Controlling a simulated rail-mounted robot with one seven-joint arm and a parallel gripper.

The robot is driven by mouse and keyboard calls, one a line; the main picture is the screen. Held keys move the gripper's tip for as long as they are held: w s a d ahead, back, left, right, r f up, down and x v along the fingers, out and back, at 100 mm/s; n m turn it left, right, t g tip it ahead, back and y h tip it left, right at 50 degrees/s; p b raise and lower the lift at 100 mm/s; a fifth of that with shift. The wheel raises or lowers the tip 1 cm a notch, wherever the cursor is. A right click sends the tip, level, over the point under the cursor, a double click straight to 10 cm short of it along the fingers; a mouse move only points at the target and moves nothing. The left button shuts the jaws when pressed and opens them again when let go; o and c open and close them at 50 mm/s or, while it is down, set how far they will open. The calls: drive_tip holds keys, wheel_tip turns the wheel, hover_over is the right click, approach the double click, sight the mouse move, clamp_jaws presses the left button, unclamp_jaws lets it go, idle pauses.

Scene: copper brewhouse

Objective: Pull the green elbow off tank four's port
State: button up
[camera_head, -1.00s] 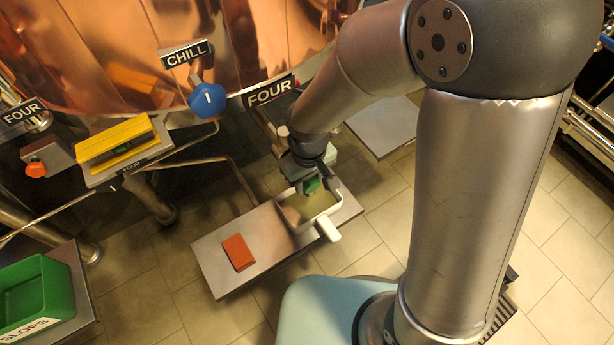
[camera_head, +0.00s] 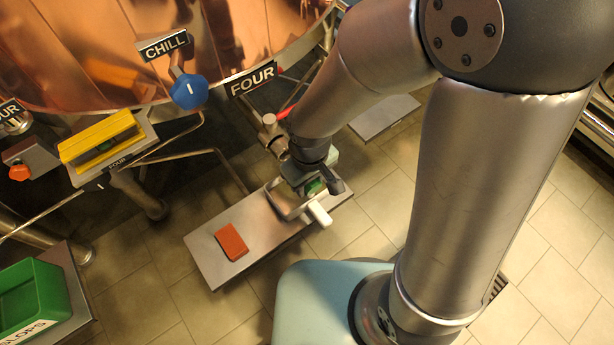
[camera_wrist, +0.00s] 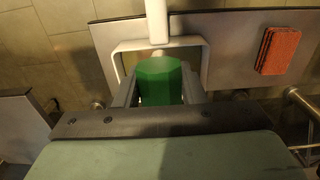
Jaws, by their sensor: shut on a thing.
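The green elbow (camera_wrist: 160,80) sits between my gripper's fingers (camera_wrist: 160,92) in the wrist view, with one finger against each side. Tank four's port, with a metal valve (camera_head: 271,136) under the FOUR sign (camera_head: 252,78), lies up and left of the gripper. My wrist hides the port's end, so I cannot tell whether the elbow still touches it.
A yellow holder (camera_head: 101,138), a blue CHILL knob (camera_head: 188,92) and a green SLOPS bin (camera_head: 32,300) are at left.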

drive_tip(key=shift+s+d+r+p, duration=0.55)
drive_tip(key=shift+s+r+p, duration=0.05)
drive_tip(key=shift+s+d+f+b, duration=0.15)
drive_tip(key=shift+s+d+b, duration=0.1)
drive_tip(key=shift+b, duration=0.3)
drive_tip(key=s+d+r+b, duration=0.2)
drive_tip(key=b, duration=0.3)
drive_tip(key=shift+s+d+r+b, duration=0.1)
drive_tip(key=shift+s+d+b, duration=0.05)
drive_tip(key=shift+s+b, duration=0.25)
